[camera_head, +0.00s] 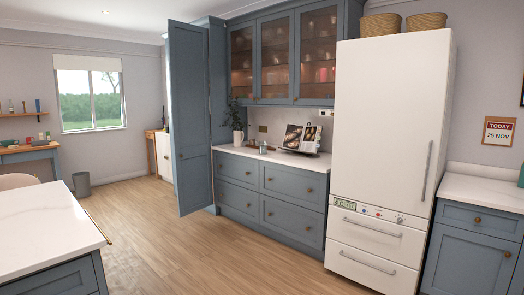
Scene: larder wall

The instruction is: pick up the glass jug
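I cannot make out a glass jug in this view. Glassware and other small items stand behind the glass doors of the blue wall cabinet (276,52), too small and dim to tell apart. A white vase or jug (238,137) with a leafy plant stands on the white counter (284,158) below, with a small grey container (262,149) to its right. Neither of my grippers is in view.
A tall white fridge (390,125) stands right of the counter. A tall blue cupboard door (188,118) stands open into the room on the left. A white-topped island (45,230) fills the lower left. Wooden floor (165,240) lies clear between them.

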